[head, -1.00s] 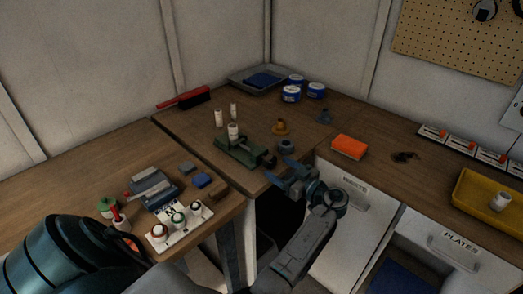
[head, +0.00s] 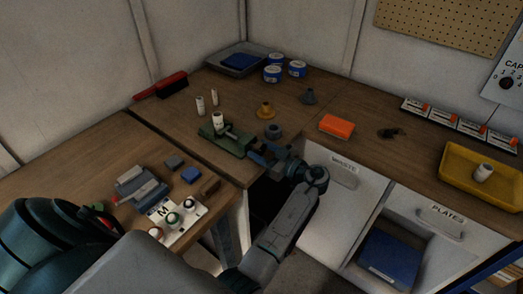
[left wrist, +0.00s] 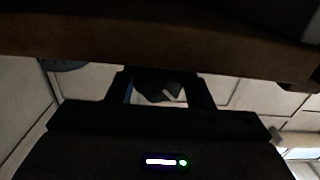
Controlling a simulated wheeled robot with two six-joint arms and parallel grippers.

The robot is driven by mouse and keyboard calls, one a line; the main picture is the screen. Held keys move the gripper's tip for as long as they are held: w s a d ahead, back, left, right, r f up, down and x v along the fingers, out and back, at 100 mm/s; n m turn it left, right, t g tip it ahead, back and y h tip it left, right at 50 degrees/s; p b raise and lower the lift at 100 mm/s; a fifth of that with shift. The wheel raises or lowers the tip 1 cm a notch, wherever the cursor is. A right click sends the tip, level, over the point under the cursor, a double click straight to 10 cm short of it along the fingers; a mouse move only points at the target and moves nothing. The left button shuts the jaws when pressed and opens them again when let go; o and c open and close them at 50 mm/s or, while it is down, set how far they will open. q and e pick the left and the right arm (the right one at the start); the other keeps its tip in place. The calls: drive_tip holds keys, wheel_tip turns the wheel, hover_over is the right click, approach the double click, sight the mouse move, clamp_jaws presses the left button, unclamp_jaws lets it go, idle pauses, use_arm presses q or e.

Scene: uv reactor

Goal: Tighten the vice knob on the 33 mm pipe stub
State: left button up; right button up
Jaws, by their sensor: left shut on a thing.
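The green vice (head: 222,143) stands near the front edge of the wooden bench in the head view. A white pipe stub (head: 218,121) stands upright in it. My left gripper (head: 257,153) is at the vice's right end, where the knob is, and its fingers hide most of the knob. In the left wrist view a dark knob (left wrist: 158,86) sits between the two fingers, and the gripper is shut on it. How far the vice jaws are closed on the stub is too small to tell. My right gripper is not in view.
Two white stubs (head: 200,106), an orange cone piece (head: 265,110) and a dark ring (head: 273,131) stand near the vice. An orange sponge (head: 337,126) lies to the right. A yellow tray (head: 485,178) is farther right. An open drawer (head: 390,258) is below.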

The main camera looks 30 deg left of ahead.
use_arm(q)
drive_tip(key=shift+f+m+b, duration=0.3)
drive_tip(key=shift+m+b, duration=0.4)
drive_tip(key=shift+b, duration=0.45)
drive_tip(key=shift+m+b, duration=0.3)
drive_tip(key=shift+b, duration=0.05)
drive_tip(key=shift+r+m+b, duration=0.15)
drive_tip(key=shift+m+b, duration=0.25)
drive_tip(key=shift+m, duration=0.3)
drive_tip(key=shift+r, duration=0.1)
drive_tip(key=o, duration=1)
